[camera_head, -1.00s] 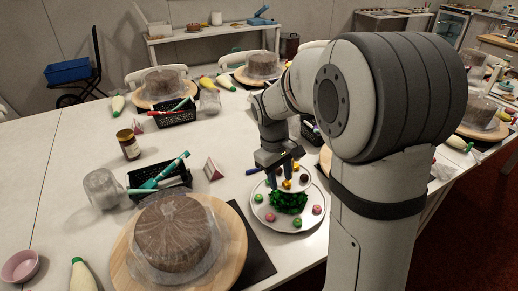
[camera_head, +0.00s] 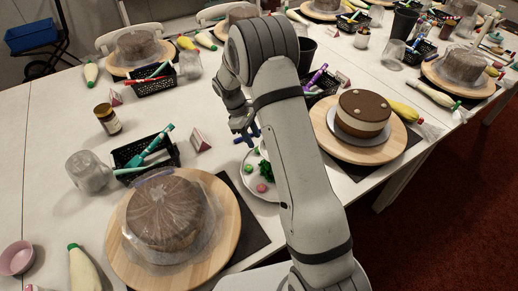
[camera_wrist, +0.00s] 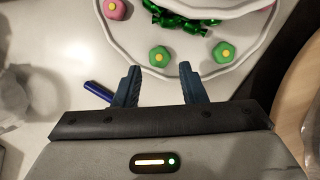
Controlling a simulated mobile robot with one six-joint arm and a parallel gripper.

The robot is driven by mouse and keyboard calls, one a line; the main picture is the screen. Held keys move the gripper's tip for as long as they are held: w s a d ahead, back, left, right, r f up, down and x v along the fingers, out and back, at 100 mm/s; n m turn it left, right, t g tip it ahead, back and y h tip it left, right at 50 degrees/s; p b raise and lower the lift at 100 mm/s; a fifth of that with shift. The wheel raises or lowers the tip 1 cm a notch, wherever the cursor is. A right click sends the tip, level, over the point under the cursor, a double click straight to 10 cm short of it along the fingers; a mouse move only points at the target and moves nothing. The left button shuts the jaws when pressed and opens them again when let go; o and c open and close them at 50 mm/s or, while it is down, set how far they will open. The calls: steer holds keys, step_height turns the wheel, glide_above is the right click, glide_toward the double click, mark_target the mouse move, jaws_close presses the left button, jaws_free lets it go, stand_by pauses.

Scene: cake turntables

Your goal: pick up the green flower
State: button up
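Two green flowers with yellow centres lie on a white scalloped plate (camera_wrist: 143,72) in the wrist view: one green flower (camera_wrist: 159,56) just beyond the gap between my fingertips, another green flower (camera_wrist: 223,52) to its right. A pink flower (camera_wrist: 115,9) lies at the upper left. My gripper (camera_wrist: 159,78) is open, with nothing between its fingers. In the head view, my gripper (camera_head: 246,135) is beside the far-left side of the plate. A green flower (camera_head: 249,168) shows there; my arm hides much of the plate.
Shiny green material (camera_wrist: 182,18) and a raised white tier are on the plate. A blue pen-like object (camera_wrist: 98,92) lies by the left finger. A wrapped cake (camera_head: 166,212) on a wooden turntable and a black basket (camera_head: 145,153) stand left of the plate.

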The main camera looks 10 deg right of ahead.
mark_target(257, 148)
steer(key=shift+p+x, duration=0.35)
steer(key=shift+x, duration=1.9)
steer(key=c, duration=0.7)
